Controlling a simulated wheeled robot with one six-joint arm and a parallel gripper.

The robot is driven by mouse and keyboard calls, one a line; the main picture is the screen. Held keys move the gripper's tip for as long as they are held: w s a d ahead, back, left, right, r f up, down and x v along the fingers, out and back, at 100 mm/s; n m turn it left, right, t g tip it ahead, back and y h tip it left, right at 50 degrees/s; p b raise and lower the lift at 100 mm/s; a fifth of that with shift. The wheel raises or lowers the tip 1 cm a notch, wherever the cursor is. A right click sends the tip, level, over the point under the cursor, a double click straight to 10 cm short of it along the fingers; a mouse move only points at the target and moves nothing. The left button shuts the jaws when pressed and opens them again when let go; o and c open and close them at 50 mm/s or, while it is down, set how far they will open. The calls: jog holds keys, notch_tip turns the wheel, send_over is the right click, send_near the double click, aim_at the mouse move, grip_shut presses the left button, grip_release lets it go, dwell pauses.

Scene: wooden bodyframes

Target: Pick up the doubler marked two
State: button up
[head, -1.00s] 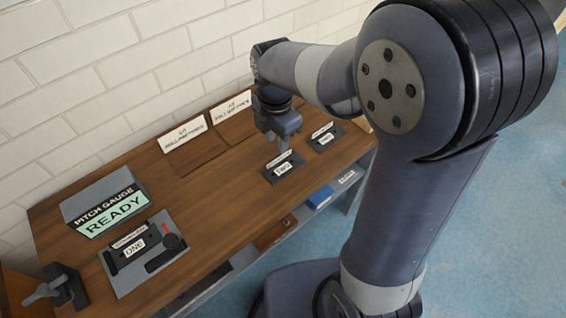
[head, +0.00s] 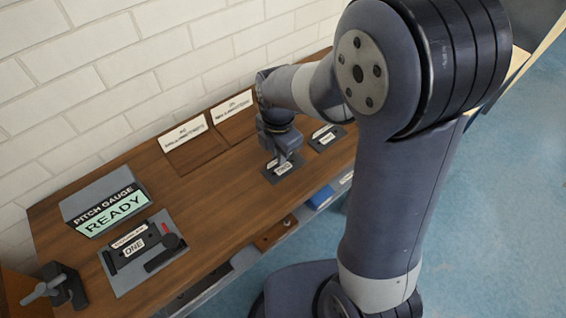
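The doubler that appears marked two (head: 286,169) is a small dark plate with white labels, lying on the wooden bench (head: 215,190) near its front edge. My gripper (head: 285,159) points down right over it and covers part of it and its label. The fingers are too small and overlapped to show whether they are open or touch the plate. A similar dark plate with white labels (head: 328,138) lies to the right and behind. A doubler marked one (head: 130,247) sits in a grey fixture (head: 150,275) at the left.
A pitch gauge (head: 105,205) reading READY stands behind the fixture. Two brown trays with white signs (head: 183,132) stand along the wall. A dark clamp (head: 63,288) is at the bench's left end. A lower shelf holds a blue item (head: 321,196). The bench middle is clear.

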grip_shut()
jog(key=shift+r, duration=0.1)
